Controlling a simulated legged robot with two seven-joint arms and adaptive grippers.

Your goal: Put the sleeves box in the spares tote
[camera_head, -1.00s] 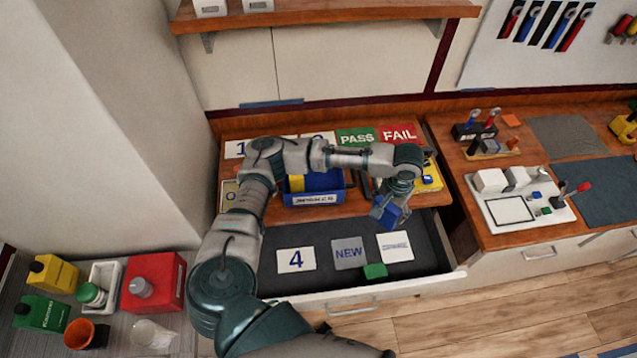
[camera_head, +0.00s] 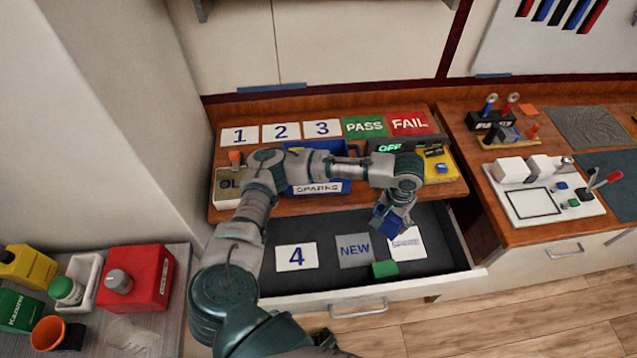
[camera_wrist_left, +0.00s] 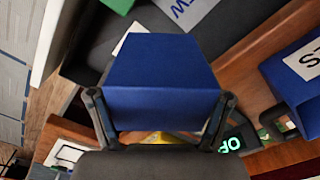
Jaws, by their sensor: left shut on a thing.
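My left gripper (camera_head: 392,218) is shut on a blue box (camera_head: 388,223), held over the right part of the open drawer. No name is readable on this box. In the left wrist view the box (camera_wrist_left: 165,75) fills the middle, with a finger at each side. The spares tote (camera_head: 318,188) is a blue bin with a white label on the bench behind the drawer, left of the held box. My left arm crosses in front of it and hides part of its inside. The tote also shows at the right of the left wrist view (camera_wrist_left: 285,90). My right gripper is not in view.
The open drawer (camera_head: 325,285) holds cards, including 4 (camera_head: 297,256) and NEW (camera_head: 354,250), and a green block (camera_head: 385,268). A yellow item (camera_head: 438,163) stands on the bench right of my gripper.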

